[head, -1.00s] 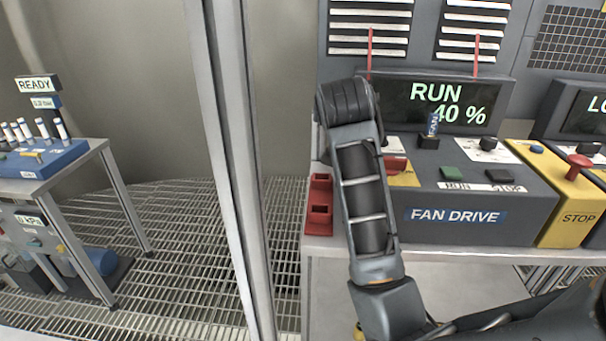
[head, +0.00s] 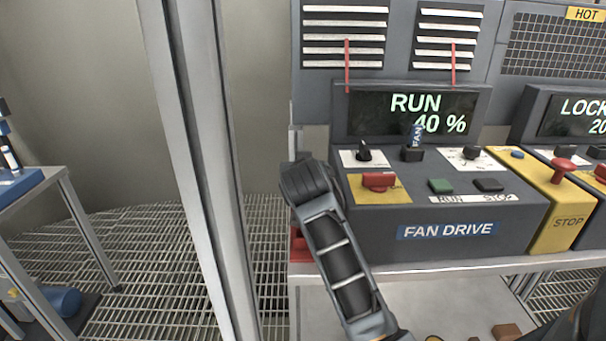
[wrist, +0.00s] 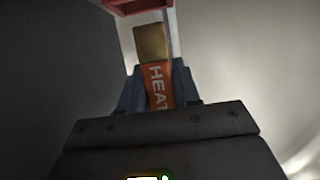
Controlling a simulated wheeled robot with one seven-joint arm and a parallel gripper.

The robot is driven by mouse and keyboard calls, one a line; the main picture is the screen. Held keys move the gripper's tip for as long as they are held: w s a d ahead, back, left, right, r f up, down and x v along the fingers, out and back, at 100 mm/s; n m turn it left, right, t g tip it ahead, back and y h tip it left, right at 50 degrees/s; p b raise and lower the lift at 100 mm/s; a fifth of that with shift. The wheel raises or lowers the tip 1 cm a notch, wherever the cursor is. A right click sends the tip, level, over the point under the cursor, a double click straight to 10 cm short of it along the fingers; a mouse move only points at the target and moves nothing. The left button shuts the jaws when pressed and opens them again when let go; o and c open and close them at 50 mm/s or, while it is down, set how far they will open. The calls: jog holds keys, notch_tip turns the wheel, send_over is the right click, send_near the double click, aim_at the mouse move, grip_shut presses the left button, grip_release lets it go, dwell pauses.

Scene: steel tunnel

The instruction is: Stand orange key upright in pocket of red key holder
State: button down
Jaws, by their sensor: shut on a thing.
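The orange key (wrist: 160,90), lettered HEAT, is held between the blue fingers of my gripper (wrist: 157,73) in the wrist view. Its brass-coloured end (wrist: 151,43) sticks out past the fingertips, pointing up the picture. A red edge, seemingly the red key holder (wrist: 138,6), shows at the top of the wrist view, just beyond the brass end. I cannot tell whether they touch. In the head view the red key holder (head: 298,246) stands at the left end of the bench, mostly hidden behind my arm. My gripper and the key are hidden there.
The grey fan drive console (head: 445,231) stands right of my arm, with a red switch (head: 379,181) and a blue FAN key (head: 416,137) on top. A steel post (head: 200,150) rises at left. A small table (head: 62,176) stands far left.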

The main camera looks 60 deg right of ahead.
jog(key=shift+f, duration=0.6)
jog(key=shift+f, duration=0.15)
jog(key=shift+s+f+b, duration=0.15)
jog(key=shift+f+b, duration=0.3)
jog(key=shift+f, duration=0.2)
jog(key=c, duration=0.8)
grip_release()
jog(key=shift+f, duration=0.2)
jog(key=shift+r, duration=0.1)
jog(key=shift+a+r+p, duration=0.1)
jog(key=shift+r+p, duration=0.4)
jog(key=shift+r, duration=0.2)
jog(key=b+v, duration=0.1)
jog(key=v, duration=1.1)
jog(key=shift+b, duration=0.35)
jog(key=shift+r, duration=0.15)
